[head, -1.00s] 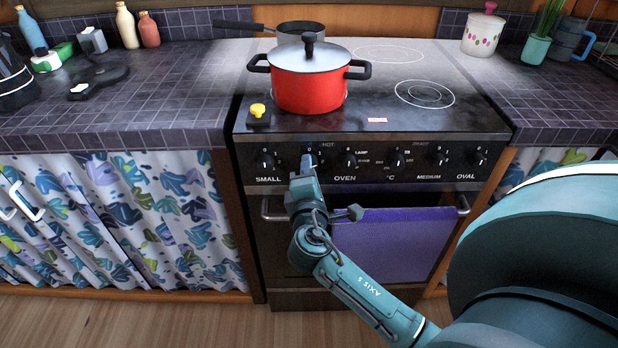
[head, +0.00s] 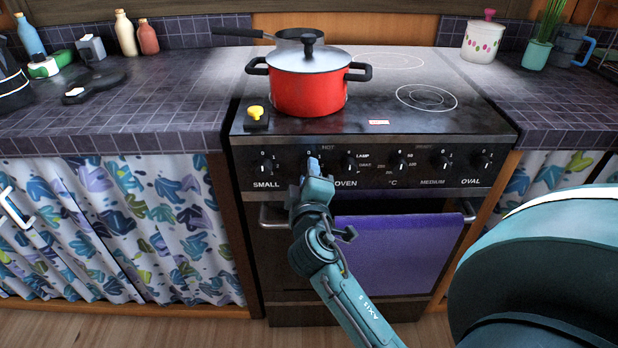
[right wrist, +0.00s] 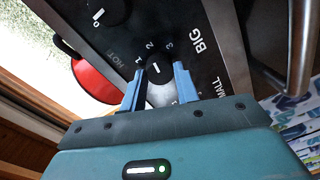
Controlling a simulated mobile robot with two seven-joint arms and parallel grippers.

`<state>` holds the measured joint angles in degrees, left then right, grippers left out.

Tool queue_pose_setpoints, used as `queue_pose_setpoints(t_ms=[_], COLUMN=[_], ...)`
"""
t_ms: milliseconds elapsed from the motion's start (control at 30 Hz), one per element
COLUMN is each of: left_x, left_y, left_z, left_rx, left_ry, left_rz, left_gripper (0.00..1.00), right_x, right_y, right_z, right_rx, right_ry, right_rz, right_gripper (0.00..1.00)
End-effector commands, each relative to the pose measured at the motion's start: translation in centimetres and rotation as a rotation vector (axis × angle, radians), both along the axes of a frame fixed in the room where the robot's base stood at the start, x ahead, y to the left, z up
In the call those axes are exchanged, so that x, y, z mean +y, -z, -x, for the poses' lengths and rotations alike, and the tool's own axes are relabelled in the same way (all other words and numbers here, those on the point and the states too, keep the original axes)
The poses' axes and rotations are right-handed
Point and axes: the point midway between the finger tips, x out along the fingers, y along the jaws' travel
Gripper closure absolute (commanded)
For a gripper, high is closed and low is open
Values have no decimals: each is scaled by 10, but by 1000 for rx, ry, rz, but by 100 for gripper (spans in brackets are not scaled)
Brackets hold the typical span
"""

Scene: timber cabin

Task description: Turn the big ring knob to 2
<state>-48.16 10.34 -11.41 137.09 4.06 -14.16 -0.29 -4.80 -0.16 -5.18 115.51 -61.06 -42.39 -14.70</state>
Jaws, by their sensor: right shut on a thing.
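The big ring knob (right wrist: 158,70) is a dark round knob on the stove's black front panel, beside the word BIG in the right wrist view. The numbers 1, 2 and 3 are printed around it, and a short white mark shows on its face. Which number the mark points at is hard to tell. My right gripper (right wrist: 157,84) is shut on the knob, one blue-grey finger on each side. In the head view, my right gripper (head: 313,166) hides this knob, between the SMALL knob (head: 266,167) and the OVEN knob (head: 347,163). My left gripper is not in view.
A red pot (head: 308,90) with a lid stands on the stove top, with a dark pan (head: 299,37) behind it. A purple towel (head: 398,255) hangs on the oven handle (head: 270,217) below my wrist. More knobs line the panel to the right.

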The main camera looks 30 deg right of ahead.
Motion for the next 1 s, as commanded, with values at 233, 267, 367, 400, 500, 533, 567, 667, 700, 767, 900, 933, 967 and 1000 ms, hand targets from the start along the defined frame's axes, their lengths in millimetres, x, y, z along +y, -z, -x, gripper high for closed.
queue_pose_setpoints(t_ms=[233, 267, 367, 400, 500, 533, 567, 667, 700, 767, 900, 933, 967, 1000], left_x=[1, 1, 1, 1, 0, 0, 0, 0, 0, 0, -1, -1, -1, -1], left_y=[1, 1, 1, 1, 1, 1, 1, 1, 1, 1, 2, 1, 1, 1], left_z=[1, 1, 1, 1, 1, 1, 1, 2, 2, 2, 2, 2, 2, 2], left_rx=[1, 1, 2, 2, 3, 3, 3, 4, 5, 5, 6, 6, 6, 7], left_ry=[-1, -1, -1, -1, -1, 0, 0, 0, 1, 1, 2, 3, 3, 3], left_rz=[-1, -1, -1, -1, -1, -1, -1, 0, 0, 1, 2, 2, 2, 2], left_gripper=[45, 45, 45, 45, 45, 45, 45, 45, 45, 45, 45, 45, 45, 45], right_x=[0, 0, 0, 0, 0, 0, 0, 0, 0, 0, 0, 0, 0, 0], right_y=[0, 0, 0, 0, 0, 0, 0, 0, 0, 0, 0, 0, 0, 0], right_z=[0, 0, 0, 0, 0, 0, 0, 0, 0, 0, 0, 0, 0, 0], right_rx=[-4, -4, -4, -4, -3, -3, -3, -3, -3, -3, -4, -4, -3, -3], right_ry=[1, 1, 1, 1, 1, 1, 1, 0, 0, 0, 0, 0, 0, 0], right_rz=[-8, -8, -8, -8, -7, -7, -7, -7, -7, -6, -6, -6, -6, -6], right_gripper=[92, 92, 92, 92, 63, 60, 58, 50, 47, 47, 47, 47, 47, 47])
